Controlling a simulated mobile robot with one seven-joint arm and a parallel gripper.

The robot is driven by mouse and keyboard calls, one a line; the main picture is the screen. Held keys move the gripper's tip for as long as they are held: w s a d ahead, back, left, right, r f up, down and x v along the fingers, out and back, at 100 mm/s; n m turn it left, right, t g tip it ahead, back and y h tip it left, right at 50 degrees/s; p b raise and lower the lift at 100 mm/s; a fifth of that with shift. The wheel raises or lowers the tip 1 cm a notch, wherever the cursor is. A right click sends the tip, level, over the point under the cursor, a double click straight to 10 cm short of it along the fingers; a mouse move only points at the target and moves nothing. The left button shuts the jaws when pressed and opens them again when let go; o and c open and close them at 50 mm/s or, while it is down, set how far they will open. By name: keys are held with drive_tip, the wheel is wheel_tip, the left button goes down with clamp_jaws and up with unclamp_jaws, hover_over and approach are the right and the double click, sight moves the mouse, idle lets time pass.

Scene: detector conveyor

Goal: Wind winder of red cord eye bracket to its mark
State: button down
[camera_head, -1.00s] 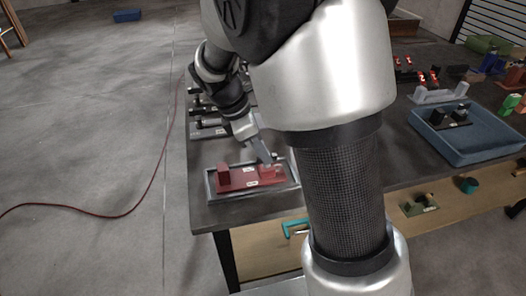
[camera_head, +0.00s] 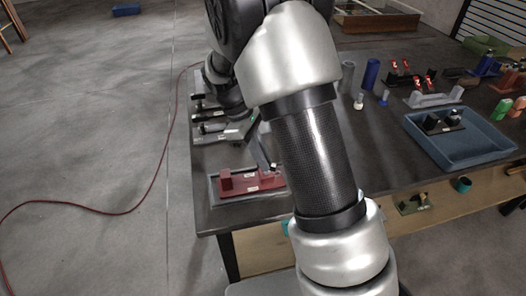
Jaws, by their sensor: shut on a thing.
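The red bracket (camera_head: 250,181) sits in a grey tray (camera_head: 216,200) at the near left corner of the table. It has a raised red block at its left end and a pale label on its front. My gripper (camera_head: 268,165) reaches down to the bracket's right end and is shut on a part there, which I take to be the winder. The held part is small and mostly hidden by the fingers and my arm. I cannot make out the mark or the cord.
More dark and grey brackets (camera_head: 207,115) stand behind along the table's left edge. A blue tray (camera_head: 478,150) holding a black part is at the right. Blue and grey cylinders (camera_head: 371,74) stand at the back. A red cable lies on the floor at left.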

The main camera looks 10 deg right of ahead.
drive_tip(key=m+p, duration=0.1)
drive_tip(key=m+g+y+p, duration=0.1)
drive_tip(key=m, duration=0.1)
drive_tip(key=shift+w+d+m, duration=0.15)
drive_tip(key=shift+m, duration=0.15)
drive_tip(key=shift+d+m+g+y+p, duration=0.1)
drive_tip(key=shift+m+g+y+p, duration=0.4)
drive_tip(key=shift+m, duration=1.3)
drive_tip(key=c, duration=1.9)
unclamp_jaws()
drive_tip(key=shift+o, duration=0.2)
drive_tip(key=shift+w+p, duration=0.1)
drive_tip(key=shift+p, duration=0.2)
drive_tip(key=p+v, duration=0.1)
drive_tip(key=v, duration=1.6)
drive_tip(key=shift+s+d+r+p, duration=0.2)
drive_tip(key=shift+r+p, duration=0.1)
